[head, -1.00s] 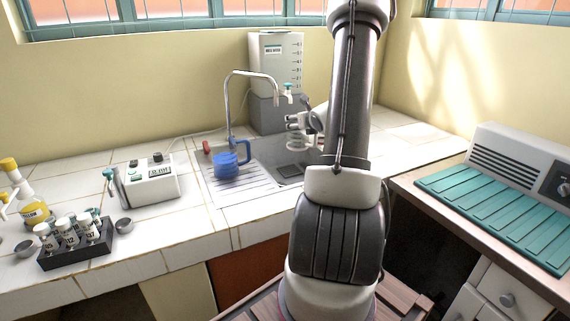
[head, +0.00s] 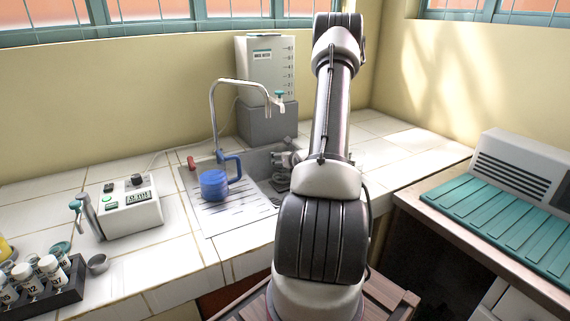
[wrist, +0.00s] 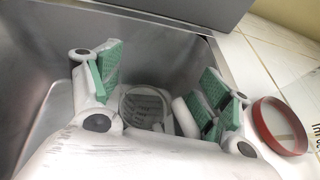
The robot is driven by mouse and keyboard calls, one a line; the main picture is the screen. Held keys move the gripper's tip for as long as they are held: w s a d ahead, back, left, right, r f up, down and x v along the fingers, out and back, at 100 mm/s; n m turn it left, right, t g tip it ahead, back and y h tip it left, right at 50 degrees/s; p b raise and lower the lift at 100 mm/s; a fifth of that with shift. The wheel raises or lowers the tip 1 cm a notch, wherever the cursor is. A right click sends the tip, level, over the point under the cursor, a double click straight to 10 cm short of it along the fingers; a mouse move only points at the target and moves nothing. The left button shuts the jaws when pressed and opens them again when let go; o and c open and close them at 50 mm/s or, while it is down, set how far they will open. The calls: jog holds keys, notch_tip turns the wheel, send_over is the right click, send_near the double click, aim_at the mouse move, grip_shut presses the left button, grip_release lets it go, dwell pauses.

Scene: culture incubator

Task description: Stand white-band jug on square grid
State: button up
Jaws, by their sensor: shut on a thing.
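The white-band jug (head: 281,181) is a small pale, see-through vessel low in the sink basin. In the wrist view its round rim (wrist: 123,104) lies between my green-padded fingers, with dark slats visible through it. My gripper (head: 284,164) is shut on it; the wrist view shows the fingers (wrist: 160,98) on either side. The square grid is a dark slatted patch on the basin floor (head: 275,200), mostly hidden by the jug and my arm. The jug looks upright and directly over the grid; I cannot tell whether its base touches.
A blue jug (head: 213,186) stands on the ribbed drainboard, left of the basin. A red-rimmed clear vessel (wrist: 281,126) is on the counter beside the sink in the wrist view. The faucet (head: 214,115) and water tank (head: 266,68) stand behind. Basin walls (wrist: 45,60) are close.

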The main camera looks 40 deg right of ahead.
jog(key=shift+f, duration=1.2)
jog(key=o, duration=1.5)
jog(key=v, duration=1.2)
jog(key=shift+s, duration=0.1)
